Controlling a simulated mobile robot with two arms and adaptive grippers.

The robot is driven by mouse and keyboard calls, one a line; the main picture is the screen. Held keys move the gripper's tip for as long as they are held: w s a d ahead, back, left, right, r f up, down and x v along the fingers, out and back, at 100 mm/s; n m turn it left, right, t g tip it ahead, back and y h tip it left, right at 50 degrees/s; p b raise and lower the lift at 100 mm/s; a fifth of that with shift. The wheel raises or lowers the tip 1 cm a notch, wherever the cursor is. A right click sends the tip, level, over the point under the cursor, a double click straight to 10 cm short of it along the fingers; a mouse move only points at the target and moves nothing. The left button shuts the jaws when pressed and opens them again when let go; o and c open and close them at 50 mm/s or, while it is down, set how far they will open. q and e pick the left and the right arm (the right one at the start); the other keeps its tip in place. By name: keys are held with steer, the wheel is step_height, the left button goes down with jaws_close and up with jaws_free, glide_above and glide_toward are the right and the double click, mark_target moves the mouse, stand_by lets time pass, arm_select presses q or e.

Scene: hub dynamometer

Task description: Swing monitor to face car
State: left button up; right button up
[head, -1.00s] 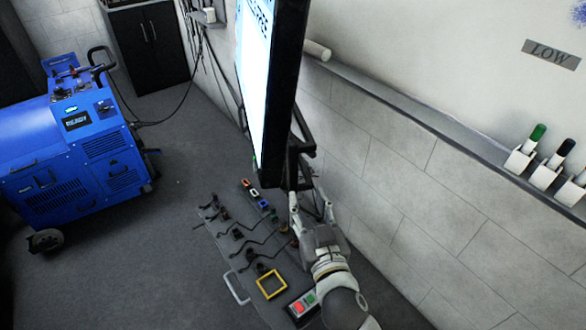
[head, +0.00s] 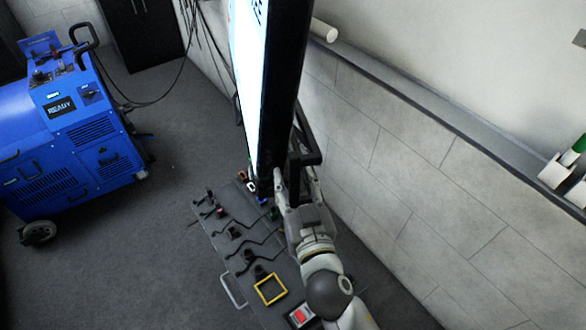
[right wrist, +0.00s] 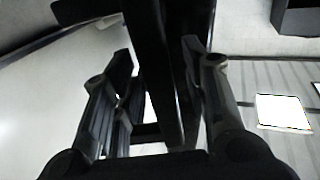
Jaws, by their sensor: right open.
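The monitor (head: 284,90) is seen nearly edge-on in the head view, with its bright screen (head: 248,75) facing left and its dark side toward me. A black bracket (head: 308,150) stands behind its lower part, by the wall. My right gripper (head: 292,184) is at the monitor's lower end, and its fingertips are partly lost against the dark frame. In the right wrist view my right gripper (right wrist: 163,72) is open, with dark bars of the monitor or its bracket (right wrist: 150,55) between the fingers. I cannot tell whether they touch. My left gripper is not in view.
A blue machine (head: 75,140) on wheels, with a READY display, stands on the floor at left. A wall ledge (head: 400,100) with pen holders (head: 556,171) runs along the right. Floor between machine and panel is clear.

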steer(key=shift+s, duration=0.15)
steer(key=c, duration=0.4)
jaws_close()
steer(key=shift+d, duration=0.1)
